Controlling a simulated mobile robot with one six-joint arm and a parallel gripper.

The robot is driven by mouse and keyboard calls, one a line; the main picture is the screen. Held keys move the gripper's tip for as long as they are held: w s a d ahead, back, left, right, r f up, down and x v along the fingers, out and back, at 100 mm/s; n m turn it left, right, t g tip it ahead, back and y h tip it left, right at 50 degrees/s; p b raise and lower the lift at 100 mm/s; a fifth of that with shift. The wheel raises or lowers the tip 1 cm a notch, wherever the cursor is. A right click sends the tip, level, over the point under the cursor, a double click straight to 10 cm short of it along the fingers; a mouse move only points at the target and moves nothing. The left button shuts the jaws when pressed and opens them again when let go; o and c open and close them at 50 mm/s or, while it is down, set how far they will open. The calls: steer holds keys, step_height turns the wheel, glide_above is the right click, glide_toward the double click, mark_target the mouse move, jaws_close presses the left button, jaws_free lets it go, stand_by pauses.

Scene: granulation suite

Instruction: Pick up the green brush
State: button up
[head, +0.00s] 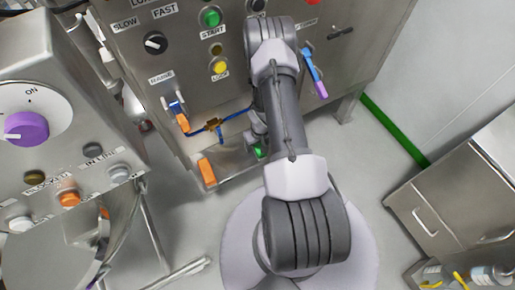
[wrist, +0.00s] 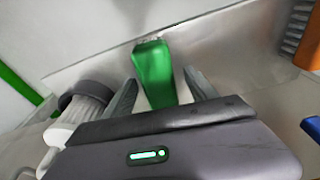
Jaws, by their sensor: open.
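My gripper (wrist: 161,77) is open, with one finger on each side of the green handle. I cannot tell whether either finger touches it. In the head view only a small green part of the brush (head: 258,152) shows, beside my arm at the foot of the steel machine. My arm hides the rest of it there.
A drawer cabinet (head: 455,205) stands at right.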

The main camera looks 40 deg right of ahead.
steer(key=shift+d+r, duration=0.1)
steer(key=shift+r, duration=0.05)
jaws_close()
steer(key=shift+r, duration=0.3)
step_height(320, 180, up, 3)
steer(key=shift+r+p, duration=0.15)
steer(key=shift+p, duration=1.1)
steer(key=s+a+p, duration=0.1)
steer(key=s+a, duration=0.3)
steer(key=a, duration=0.3)
steer(key=s+a+r+p, duration=0.1)
steer(key=s+a, duration=0.3)
steer(key=a, duration=0.2)
steer(key=shift+s+a, duration=0.15)
steer(key=shift+a, duration=0.2)
